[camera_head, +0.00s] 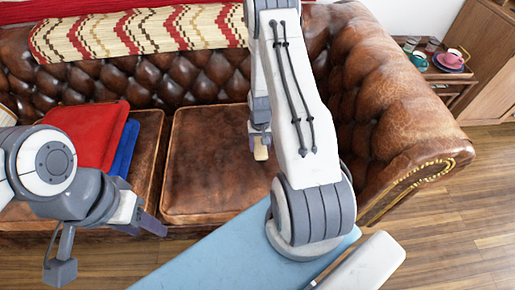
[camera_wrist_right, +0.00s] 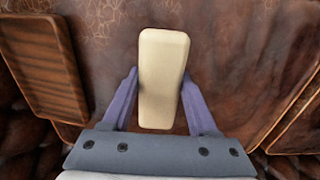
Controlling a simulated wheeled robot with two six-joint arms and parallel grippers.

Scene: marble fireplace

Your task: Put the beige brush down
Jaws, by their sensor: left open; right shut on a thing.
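The beige brush (camera_wrist_right: 162,75) is a rounded, pale block between the two fingers of my right gripper (camera_wrist_right: 160,90) in the right wrist view. That gripper is shut on it. In the head view, only a small beige end of the brush (camera_head: 261,154) shows below my right gripper (camera_head: 260,140), over the brown leather sofa (camera_head: 213,170) near the right part of its seat. I cannot tell whether the brush touches the leather. My left gripper (camera_head: 145,225) is open and empty in front of the sofa's left seat, apart from the brush.
A red cushion (camera_head: 85,130) and a blue cushion (camera_head: 124,148) lie on the left seat. A patterned blanket (camera_head: 140,32) covers the backrest. A light blue surface (camera_head: 215,262) is in front of the sofa. A side table with cups (camera_head: 450,60) stands at the right.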

